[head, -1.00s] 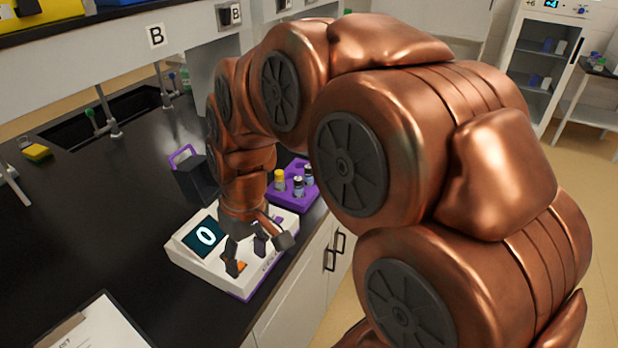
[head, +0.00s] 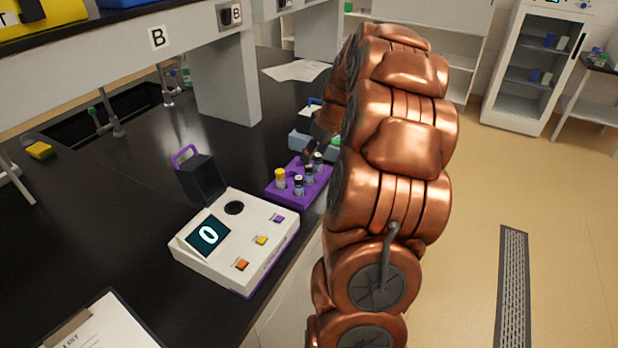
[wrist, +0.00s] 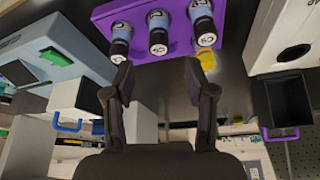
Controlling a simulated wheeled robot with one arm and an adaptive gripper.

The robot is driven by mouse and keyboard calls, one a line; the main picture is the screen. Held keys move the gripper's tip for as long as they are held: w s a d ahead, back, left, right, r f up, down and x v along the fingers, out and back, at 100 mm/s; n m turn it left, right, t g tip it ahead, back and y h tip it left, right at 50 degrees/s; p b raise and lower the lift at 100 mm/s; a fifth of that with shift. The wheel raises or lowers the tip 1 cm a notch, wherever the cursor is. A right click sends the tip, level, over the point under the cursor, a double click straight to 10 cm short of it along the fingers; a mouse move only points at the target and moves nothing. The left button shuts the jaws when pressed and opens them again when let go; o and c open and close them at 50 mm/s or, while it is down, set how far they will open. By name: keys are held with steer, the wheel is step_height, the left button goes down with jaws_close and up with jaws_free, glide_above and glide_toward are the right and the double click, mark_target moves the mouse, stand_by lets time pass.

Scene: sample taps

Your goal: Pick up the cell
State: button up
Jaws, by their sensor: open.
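Several small glass cells stand in a purple rack (head: 284,200). In the wrist view, three dark-capped cells show: a left one (wrist: 121,40), a middle one (wrist: 158,32) and a right one (wrist: 202,20). The yellow cap (wrist: 206,58) is beside the right one. My gripper (wrist: 159,78) is open and empty, with its fingertips apart and apparently short of the caps. In the head view it is partly hidden by my arm at the rack's far side.
A white meter (head: 225,262) with a round well, a "0" display and coloured buttons stands in front of the rack. A dark box with a purple handle (head: 198,180) is left of it. A blue-grey device stands behind the rack. A clipboard (head: 100,325) lies at the front.

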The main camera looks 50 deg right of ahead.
mark_target(310, 166)
steer(key=shift+s+p+x, duration=0.1)
steer(key=shift+p+x, duration=0.75)
steer(key=shift+x, duration=0.9)
steer(key=shift+s+p+x, duration=0.15)
steer(key=shift+p+x, duration=0.7)
steer(key=shift+x, duration=0.95)
steer(key=shift+d+f, duration=0.1)
steer(key=c, duration=1)
